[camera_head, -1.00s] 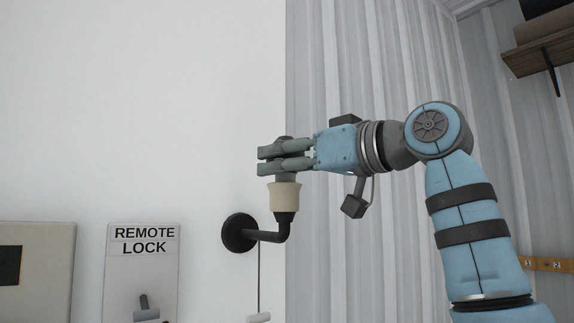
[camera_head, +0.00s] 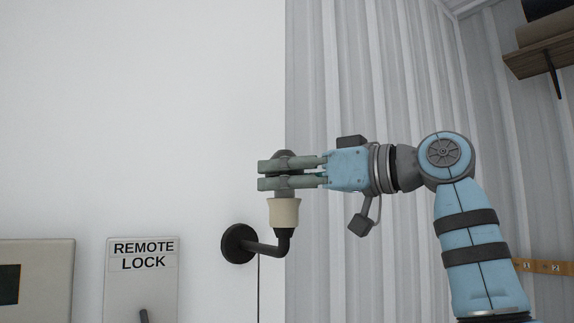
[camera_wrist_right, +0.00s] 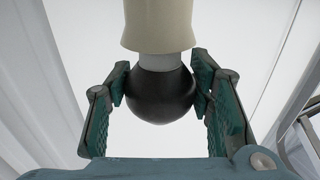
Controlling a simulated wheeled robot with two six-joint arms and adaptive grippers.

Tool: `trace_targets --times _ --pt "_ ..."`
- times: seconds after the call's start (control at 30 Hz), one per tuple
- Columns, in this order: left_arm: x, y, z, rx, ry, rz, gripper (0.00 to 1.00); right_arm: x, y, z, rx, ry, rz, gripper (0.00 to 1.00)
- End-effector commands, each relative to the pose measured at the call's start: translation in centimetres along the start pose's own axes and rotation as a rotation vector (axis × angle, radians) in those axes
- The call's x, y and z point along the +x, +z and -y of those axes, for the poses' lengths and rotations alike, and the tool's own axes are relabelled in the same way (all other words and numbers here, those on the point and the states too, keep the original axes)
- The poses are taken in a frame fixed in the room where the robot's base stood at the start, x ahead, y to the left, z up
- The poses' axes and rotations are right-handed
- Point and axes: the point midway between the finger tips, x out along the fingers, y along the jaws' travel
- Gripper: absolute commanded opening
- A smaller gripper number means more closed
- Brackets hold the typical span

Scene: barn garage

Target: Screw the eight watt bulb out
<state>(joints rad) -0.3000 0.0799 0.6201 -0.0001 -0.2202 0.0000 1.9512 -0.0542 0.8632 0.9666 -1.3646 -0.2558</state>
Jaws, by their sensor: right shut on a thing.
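The bulb (camera_wrist_right: 160,95) is dark and round with a pale grey neck, seated neck-down in a cream socket (camera_head: 284,213). The socket sits upright on a black bent wall arm. My right gripper (camera_head: 284,174) reaches in level from the right and is shut around the bulb. In the head view its two fingers cover most of the bulb; the grey top shows above them and the neck below. In the right wrist view the green pads (camera_wrist_right: 166,92) sit on both sides of the bulb. No wattage marking is readable. My left gripper is not in view.
The lamp's round black base (camera_head: 238,243) is on the white wall. A "REMOTE LOCK" panel (camera_head: 143,280) with a lever and a beige box (camera_head: 45,285) are lower left. Corrugated metal wall is behind my right arm. A wooden shelf (camera_head: 540,58) is upper right. Space above the bulb is clear.

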Motion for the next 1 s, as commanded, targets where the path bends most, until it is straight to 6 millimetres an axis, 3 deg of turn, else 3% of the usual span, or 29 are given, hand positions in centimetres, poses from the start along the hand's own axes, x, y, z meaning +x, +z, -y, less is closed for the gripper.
trace_targets --times 0.8,1.0 --pt "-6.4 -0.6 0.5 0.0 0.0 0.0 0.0 0.0 -0.3 -0.1 0.002 -0.245 0.003 0.32" --pt "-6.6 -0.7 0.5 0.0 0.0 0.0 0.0 0.0 0.0 0.0 0.002 -0.354 0.001 0.32"
